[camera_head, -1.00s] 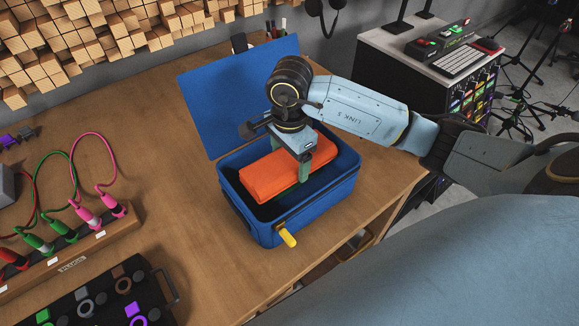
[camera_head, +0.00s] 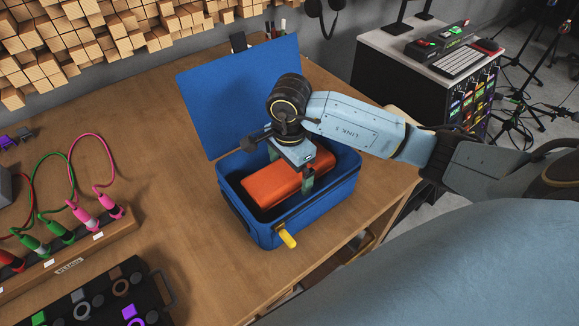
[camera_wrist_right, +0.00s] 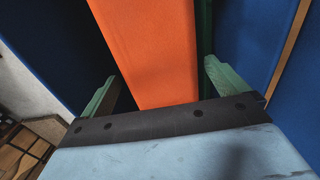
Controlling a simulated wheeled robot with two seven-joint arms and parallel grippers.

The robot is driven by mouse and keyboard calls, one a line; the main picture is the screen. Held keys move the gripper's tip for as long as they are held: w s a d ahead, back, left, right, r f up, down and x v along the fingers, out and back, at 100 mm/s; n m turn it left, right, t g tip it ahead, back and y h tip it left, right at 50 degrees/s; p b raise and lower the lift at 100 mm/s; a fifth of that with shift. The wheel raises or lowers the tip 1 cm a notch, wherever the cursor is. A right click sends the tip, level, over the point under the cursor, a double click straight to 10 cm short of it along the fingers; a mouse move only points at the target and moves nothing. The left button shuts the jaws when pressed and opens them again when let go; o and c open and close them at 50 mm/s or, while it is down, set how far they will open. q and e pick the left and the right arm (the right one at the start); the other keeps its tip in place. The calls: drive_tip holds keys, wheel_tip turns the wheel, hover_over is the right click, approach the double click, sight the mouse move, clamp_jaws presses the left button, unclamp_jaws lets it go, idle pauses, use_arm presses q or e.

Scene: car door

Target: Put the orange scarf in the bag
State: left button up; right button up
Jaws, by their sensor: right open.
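The blue bag (camera_head: 310,217) stands on the wooden table with its lid (camera_head: 240,95) raised at the back. The folded orange scarf (camera_head: 270,186) lies inside the bag, below the rim; it also shows in the right wrist view (camera_wrist_right: 150,45). My right gripper (camera_head: 291,168) is over the bag with its fingers reaching into it. In the right wrist view its green fingers (camera_wrist_right: 160,90) stand apart on either side of the scarf, with a gap to the scarf on the left. My left gripper is not in view.
A yellow tab (camera_head: 287,238) sticks out from the bag's front. A strip with coloured cables (camera_head: 70,250) and a black case with knobs (camera_head: 100,300) are at the left. A black cabinet with a keyboard (camera_head: 462,62) stands at the right.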

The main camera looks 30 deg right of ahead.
sight(289, 168)
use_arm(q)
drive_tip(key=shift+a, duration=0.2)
use_arm(e)
drive_tip(key=shift+r+p, duration=0.25)
drive_tip(key=shift+p, duration=0.05)
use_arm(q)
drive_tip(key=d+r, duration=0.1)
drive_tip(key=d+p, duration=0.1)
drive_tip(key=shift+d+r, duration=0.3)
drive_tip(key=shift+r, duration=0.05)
use_arm(e)
wheel_tip(289, 168, up, 12)
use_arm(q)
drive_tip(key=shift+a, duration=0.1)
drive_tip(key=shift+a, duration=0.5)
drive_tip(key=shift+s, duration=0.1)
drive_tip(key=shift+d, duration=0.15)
use_arm(e)
drive_tip(key=shift+c, duration=0.2)
